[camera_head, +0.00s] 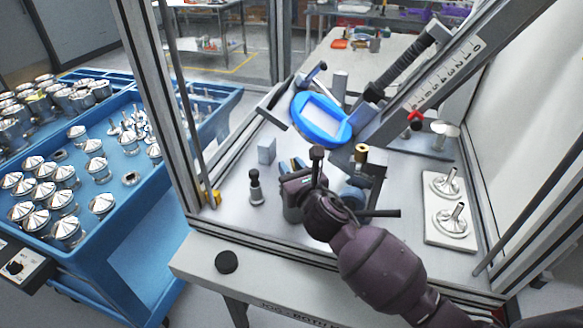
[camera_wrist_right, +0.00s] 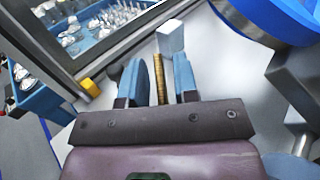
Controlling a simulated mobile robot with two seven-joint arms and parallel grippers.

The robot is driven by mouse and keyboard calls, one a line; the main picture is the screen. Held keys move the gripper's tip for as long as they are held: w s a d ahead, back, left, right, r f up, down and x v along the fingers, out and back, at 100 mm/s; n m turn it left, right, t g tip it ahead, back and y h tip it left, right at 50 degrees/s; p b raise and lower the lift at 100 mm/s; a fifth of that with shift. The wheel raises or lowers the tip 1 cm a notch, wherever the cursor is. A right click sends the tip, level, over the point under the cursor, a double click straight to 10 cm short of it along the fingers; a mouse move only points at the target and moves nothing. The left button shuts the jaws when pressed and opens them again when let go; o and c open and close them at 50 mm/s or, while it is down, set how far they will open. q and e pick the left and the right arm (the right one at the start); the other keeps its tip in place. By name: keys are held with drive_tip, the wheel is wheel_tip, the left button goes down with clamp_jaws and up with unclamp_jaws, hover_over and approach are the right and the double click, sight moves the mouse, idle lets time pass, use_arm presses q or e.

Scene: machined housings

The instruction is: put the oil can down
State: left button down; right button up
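A small dark can-like object (camera_head: 255,187) with a narrow neck stands upright on the bench plate; I cannot be sure that it is the oil can. My right gripper (camera_head: 290,165) is low over the plate, just right of this object. In the right wrist view, its two blue fingers (camera_wrist_right: 162,80) are a small gap apart. A narrow ribbed brass-coloured piece (camera_wrist_right: 158,78) shows between them; whether they grip it is unclear. A dark rounded shape (camera_wrist_right: 115,72) shows left of the fingers. My left gripper is not in view.
A grey block (camera_head: 266,150) stands behind the gripper. A blue ring-shaped housing (camera_head: 322,120) is on a fixture beyond. A pale plate (camera_head: 450,215) with metal parts lies at right. A blue cart (camera_head: 130,240) with silver parts stands left. Frame posts border the bench.

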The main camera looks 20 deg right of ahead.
drive_tip(key=shift+o, duration=0.5)
drive_tip(key=shift+r, duration=0.1)
drive_tip(key=shift+s, duration=0.2)
drive_tip(key=s+d, duration=0.1)
drive_tip(key=s, duration=1)
drive_tip(key=shift+s+d, duration=0.3)
drive_tip(key=shift+r, duration=0.1)
